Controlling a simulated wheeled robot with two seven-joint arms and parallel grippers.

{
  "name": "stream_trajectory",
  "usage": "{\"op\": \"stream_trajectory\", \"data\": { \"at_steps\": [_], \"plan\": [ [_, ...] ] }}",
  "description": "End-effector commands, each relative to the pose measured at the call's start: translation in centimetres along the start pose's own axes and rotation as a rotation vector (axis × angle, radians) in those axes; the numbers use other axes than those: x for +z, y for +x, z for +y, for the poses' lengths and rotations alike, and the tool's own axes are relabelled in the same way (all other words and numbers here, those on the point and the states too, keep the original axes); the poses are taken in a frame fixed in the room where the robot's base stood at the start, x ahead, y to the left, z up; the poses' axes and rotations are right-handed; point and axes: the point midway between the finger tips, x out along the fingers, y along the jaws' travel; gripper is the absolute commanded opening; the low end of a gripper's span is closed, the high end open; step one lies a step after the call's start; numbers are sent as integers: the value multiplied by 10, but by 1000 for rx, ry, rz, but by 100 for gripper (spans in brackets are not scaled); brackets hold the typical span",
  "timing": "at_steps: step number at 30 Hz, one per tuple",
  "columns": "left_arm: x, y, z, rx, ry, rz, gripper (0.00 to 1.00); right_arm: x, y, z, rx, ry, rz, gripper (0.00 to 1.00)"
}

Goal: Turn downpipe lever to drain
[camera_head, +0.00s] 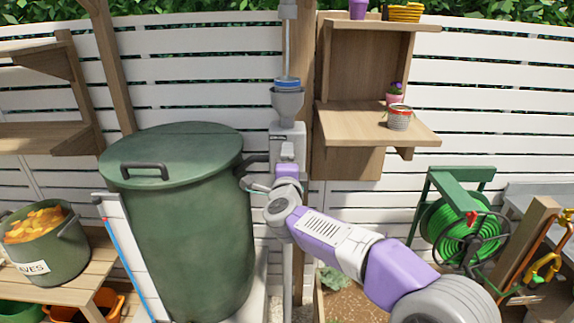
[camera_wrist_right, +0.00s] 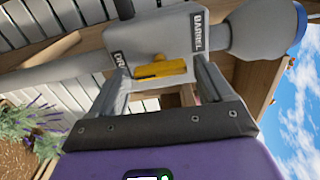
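The grey downpipe diverter box (camera_head: 283,133) sits under a funnel on the downpipe at the fence. In the right wrist view the box (camera_wrist_right: 150,35) fills the upper middle. It carries a "BARREL" label (camera_wrist_right: 197,32) and a second label (camera_wrist_right: 117,62), partly hidden. The yellow lever (camera_wrist_right: 160,70) lies on the box face, roughly along the pipe. My right gripper (camera_head: 287,152) is at the box front. In its wrist view the gripper (camera_wrist_right: 158,78) is open, one finger on each side of the lever; contact is unclear. The lever is hidden in the head view. My left gripper is out of view.
A lidded green barrel (camera_head: 195,220) stands close left of the downpipe. A wooden shelf (camera_head: 375,126) with pots juts out to the right of the box. A green hose reel (camera_head: 455,225) stands farther right. A leaf bucket (camera_head: 50,245) is at the left.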

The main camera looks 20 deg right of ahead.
Motion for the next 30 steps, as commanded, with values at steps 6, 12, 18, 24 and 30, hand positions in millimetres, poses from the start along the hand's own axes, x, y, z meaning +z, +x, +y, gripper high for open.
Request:
{"op": "stream_trajectory", "data": {
  "at_steps": [6, 12, 18, 24, 30],
  "plan": [
    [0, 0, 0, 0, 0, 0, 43, 0, 0, 0, 0, -2, 0, 89],
    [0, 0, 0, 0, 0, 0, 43, 0, -5, 0, 0, -3, -1, 89],
    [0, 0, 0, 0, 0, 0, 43, 1, -33, -1, -1, -1, -3, 89],
    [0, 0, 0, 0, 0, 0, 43, 0, -63, -1, -1, -1, -1, 89],
    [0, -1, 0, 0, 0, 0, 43, 0, -76, 0, -1, -2, -1, 89]
  ]
}}
